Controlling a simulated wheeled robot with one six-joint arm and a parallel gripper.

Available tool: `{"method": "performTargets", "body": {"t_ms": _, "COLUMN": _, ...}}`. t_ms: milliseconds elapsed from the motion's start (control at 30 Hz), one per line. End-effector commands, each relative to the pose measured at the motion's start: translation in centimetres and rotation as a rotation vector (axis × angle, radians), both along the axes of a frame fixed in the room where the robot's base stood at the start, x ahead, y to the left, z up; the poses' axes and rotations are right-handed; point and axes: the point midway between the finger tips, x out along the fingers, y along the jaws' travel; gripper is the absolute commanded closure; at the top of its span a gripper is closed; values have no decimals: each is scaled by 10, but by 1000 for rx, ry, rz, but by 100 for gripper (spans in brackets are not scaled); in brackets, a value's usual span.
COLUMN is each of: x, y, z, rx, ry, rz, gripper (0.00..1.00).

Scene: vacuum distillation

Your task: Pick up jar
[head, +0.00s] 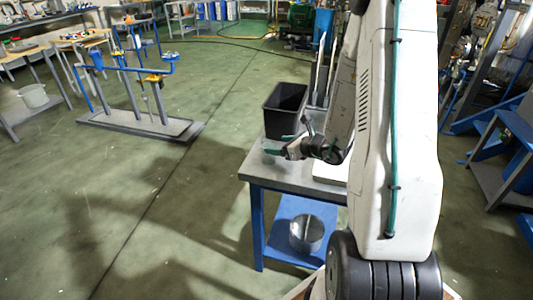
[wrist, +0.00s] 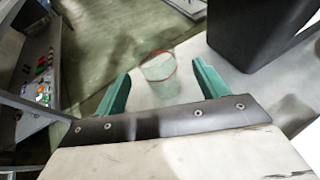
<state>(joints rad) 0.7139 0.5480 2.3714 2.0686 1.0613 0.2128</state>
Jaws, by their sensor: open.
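A clear glass jar (wrist: 160,72) with a red rim stands on the grey table top in the wrist view. It shows between and beyond the two green fingers of my gripper (wrist: 162,69), which is open and empty. A gap shows on each side of the jar; whether the fingertips reach around it I cannot tell. In the head view my gripper (head: 270,147) is over the left part of the small grey-topped table (head: 262,176). I cannot make out the jar clearly there.
A black bin (head: 284,110) stands on the table behind my gripper; in the wrist view it is at the upper right (wrist: 255,35). A metal pot (head: 306,233) sits on the blue lower shelf. A control panel (wrist: 38,75) shows at left. Open floor lies left of the table.

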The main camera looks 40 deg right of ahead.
Motion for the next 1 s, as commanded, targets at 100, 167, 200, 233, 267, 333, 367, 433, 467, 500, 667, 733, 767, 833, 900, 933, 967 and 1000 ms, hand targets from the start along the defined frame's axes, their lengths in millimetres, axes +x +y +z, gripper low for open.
{"method": "performTargets", "body": {"t_ms": 100, "x": 13, "y": 5, "z": -6, "rx": 1, "ry": -1, "rz": 2, "gripper": 27}}
{"method": "performTargets", "body": {"t_ms": 167, "x": 18, "y": 7, "z": -8, "rx": 1, "ry": -1, "rz": 4, "gripper": 27}}
{"method": "performTargets", "body": {"t_ms": 200, "x": 20, "y": 7, "z": -9, "rx": 0, "ry": -1, "rz": 3, "gripper": 27}}
{"method": "performTargets", "body": {"t_ms": 233, "x": 22, "y": 8, "z": -10, "rx": 0, "ry": -1, "rz": 3, "gripper": 27}}
{"method": "performTargets", "body": {"t_ms": 267, "x": 24, "y": 9, "z": -11, "rx": 0, "ry": -1, "rz": 3, "gripper": 27}}
{"method": "performTargets", "body": {"t_ms": 333, "x": 32, "y": 13, "z": -15, "rx": 0, "ry": -1, "rz": 5, "gripper": 27}}
{"method": "performTargets", "body": {"t_ms": 367, "x": 35, "y": 14, "z": -17, "rx": 1, "ry": -1, "rz": 6, "gripper": 27}}
{"method": "performTargets", "body": {"t_ms": 433, "x": 45, "y": 18, "z": -22, "rx": 1, "ry": -1, "rz": 6, "gripper": 27}}
{"method": "performTargets", "body": {"t_ms": 467, "x": 49, "y": 19, "z": -24, "rx": 1, "ry": -1, "rz": 6, "gripper": 27}}
{"method": "performTargets", "body": {"t_ms": 500, "x": 54, "y": 20, "z": -26, "rx": 0, "ry": -1, "rz": 5, "gripper": 27}}
{"method": "performTargets", "body": {"t_ms": 667, "x": 62, "y": 21, "z": -29, "rx": 0, "ry": -1, "rz": 4, "gripper": 27}}
{"method": "performTargets", "body": {"t_ms": 733, "x": 62, "y": 21, "z": -29, "rx": 0, "ry": -1, "rz": 4, "gripper": 27}}
{"method": "performTargets", "body": {"t_ms": 767, "x": 62, "y": 21, "z": -29, "rx": 0, "ry": -1, "rz": 4, "gripper": 27}}
{"method": "performTargets", "body": {"t_ms": 833, "x": 62, "y": 21, "z": -29, "rx": -1, "ry": -1, "rz": 4, "gripper": 36}}
{"method": "performTargets", "body": {"t_ms": 900, "x": 62, "y": 21, "z": -28, "rx": -1, "ry": -1, "rz": 4, "gripper": 55}}
{"method": "performTargets", "body": {"t_ms": 933, "x": 62, "y": 21, "z": -28, "rx": -1, "ry": -1, "rz": 4, "gripper": 64}}
{"method": "performTargets", "body": {"t_ms": 967, "x": 62, "y": 21, "z": -28, "rx": -1, "ry": -1, "rz": 4, "gripper": 72}}
{"method": "performTargets", "body": {"t_ms": 1000, "x": 62, "y": 21, "z": -28, "rx": -1, "ry": -1, "rz": 4, "gripper": 79}}
